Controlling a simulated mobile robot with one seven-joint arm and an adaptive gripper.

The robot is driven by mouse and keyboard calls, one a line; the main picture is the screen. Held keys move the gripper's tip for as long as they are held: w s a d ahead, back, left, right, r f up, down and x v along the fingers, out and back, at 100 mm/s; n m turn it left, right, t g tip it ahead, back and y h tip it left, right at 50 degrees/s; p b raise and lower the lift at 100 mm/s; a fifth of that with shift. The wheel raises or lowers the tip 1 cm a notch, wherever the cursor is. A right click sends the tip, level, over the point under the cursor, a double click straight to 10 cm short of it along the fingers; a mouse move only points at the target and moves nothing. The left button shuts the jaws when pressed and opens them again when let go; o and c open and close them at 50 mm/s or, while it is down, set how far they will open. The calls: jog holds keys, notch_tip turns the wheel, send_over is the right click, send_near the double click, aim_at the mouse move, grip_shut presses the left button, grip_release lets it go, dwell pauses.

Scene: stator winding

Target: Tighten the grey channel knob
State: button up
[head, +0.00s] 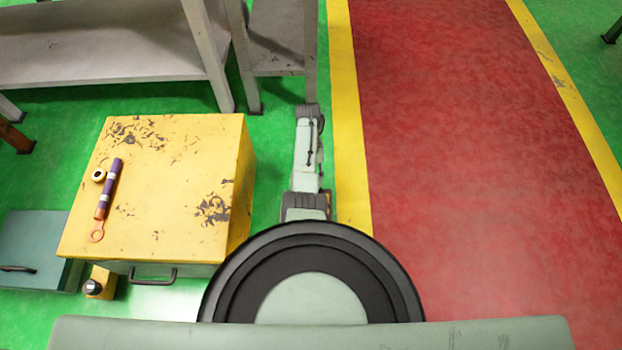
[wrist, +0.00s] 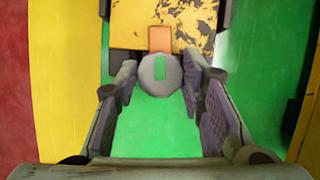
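A round grey knob (wrist: 149,80) with a green rectangle in its face shows in the upper middle of the wrist view. An orange block (wrist: 160,39) is just above it in the picture. My gripper (wrist: 160,78) is open, with one finger on each side of the knob and the fingertips close to its edges. I cannot tell whether either finger touches it. The fingers hold nothing that I can make out. I cannot make out the grey knob or the gripper's fingers in the head view.
Grey shelving (head: 110,65) stands behind. The red lane (head: 470,180) is clear.

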jog(key=o, duration=0.4)
jog(key=shift+o, duration=0.2)
jog(key=shift+r, duration=0.1)
jog(key=v, duration=1.2)
